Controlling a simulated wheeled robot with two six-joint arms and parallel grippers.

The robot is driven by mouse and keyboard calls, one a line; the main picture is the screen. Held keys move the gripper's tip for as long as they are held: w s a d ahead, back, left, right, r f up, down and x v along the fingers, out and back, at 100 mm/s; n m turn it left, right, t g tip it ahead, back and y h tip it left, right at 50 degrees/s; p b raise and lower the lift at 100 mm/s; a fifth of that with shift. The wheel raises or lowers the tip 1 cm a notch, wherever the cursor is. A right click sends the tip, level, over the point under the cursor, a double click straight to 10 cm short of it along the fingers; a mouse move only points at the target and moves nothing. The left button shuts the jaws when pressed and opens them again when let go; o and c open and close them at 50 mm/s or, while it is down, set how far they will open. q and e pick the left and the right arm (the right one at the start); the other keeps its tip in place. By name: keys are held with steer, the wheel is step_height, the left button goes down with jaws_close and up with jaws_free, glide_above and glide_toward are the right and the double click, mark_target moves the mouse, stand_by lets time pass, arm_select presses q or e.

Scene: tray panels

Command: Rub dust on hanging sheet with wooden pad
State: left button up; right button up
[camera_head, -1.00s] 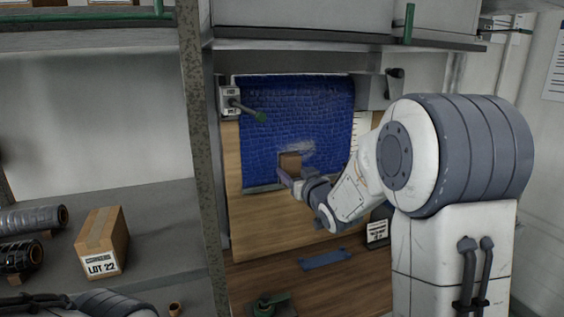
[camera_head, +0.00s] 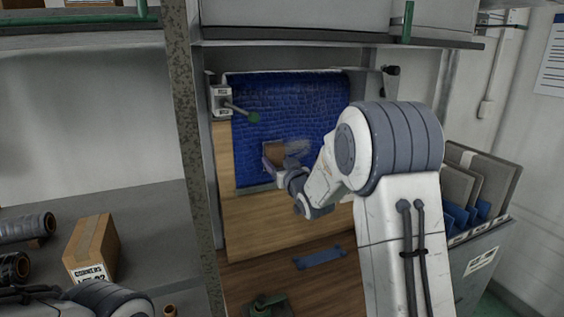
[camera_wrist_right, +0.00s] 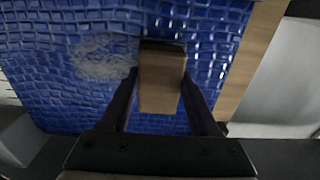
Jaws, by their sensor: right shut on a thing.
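The hanging sheet (camera_head: 300,105) is blue with a tile-like texture and hangs in front of a wooden board. A pale dust patch (camera_head: 298,146) shows on its lower middle; in the right wrist view the dust (camera_wrist_right: 103,58) lies left of the pad. My right gripper (camera_head: 272,166) is shut on the wooden pad (camera_head: 274,151), a brown block. In the right wrist view the pad (camera_wrist_right: 161,80) sits between the two fingers, its far end at or very near the sheet; contact is not clear. My left gripper is not visible; only part of my left arm shows at the lower left.
A clamp with a green knob (camera_head: 254,117) juts out at the sheet's upper left. A blue bar (camera_head: 320,258) and a green-handled item (camera_head: 266,305) lie on the wooden surface below. A bin of panels (camera_head: 478,235) stands right.

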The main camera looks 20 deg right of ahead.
steer(key=shift+w, duration=1.1)
stand_by(0.6)
steer(key=shift+d, duration=0.15)
